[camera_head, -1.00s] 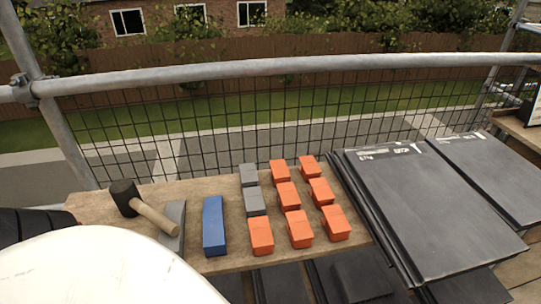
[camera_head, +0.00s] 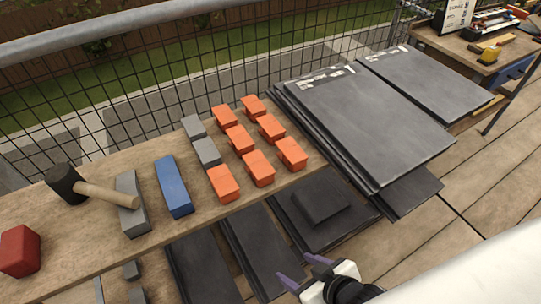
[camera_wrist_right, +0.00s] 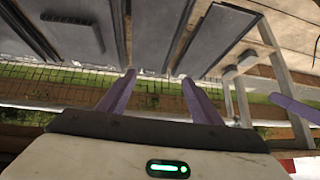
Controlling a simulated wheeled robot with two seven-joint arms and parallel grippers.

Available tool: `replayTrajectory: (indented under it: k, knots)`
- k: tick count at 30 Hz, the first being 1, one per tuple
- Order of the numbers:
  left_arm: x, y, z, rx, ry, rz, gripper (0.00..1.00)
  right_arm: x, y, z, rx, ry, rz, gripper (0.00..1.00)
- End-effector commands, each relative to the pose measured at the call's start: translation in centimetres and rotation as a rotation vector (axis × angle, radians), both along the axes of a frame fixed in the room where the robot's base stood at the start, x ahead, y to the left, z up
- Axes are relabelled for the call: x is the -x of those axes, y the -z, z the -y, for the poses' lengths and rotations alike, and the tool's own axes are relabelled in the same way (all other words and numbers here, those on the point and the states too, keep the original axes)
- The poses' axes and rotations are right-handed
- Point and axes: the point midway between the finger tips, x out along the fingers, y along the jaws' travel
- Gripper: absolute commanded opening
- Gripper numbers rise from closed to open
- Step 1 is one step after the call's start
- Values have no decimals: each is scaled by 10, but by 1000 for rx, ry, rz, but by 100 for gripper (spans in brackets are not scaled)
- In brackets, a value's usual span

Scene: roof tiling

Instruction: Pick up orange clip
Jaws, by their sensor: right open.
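Several orange clips stand in rows on the wooden plank in the head view, among them a front-left one (camera_head: 223,183), a front-middle one (camera_head: 258,168) and a front-right one (camera_head: 291,153). My right gripper (camera_head: 303,270) is at the bottom of the head view, below and nearer than the clips, clear of them. Its purple fingers stand apart with nothing between them; they also show in the right wrist view (camera_wrist_right: 158,78), where no clip is seen. A purple finger-like piece (camera_wrist_right: 296,110) at that view's right edge looks like part of my left gripper; its jaws are hidden.
Grey blocks (camera_head: 207,152), a blue block (camera_head: 173,187), a mallet (camera_head: 66,182) and a red block (camera_head: 20,250) share the plank (camera_head: 100,232). Dark slates (camera_head: 370,110) are stacked right of the clips. Another slate carries a dark block (camera_head: 320,198) in front.

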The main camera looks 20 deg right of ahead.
Motion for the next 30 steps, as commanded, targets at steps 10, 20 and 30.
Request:
replayTrajectory:
  k: [10,20,30]
  knots:
    - [1,-7,-2,0,-6,-5,40,-21,-72,30,120,11,-85,59]
    - [0,-11,-6,-1,-13,-2,40,-121,-182,54,294,49,257,59]
    - [1,-11,-7,-3,-13,-2,40,-221,-344,6,449,-94,941,59]
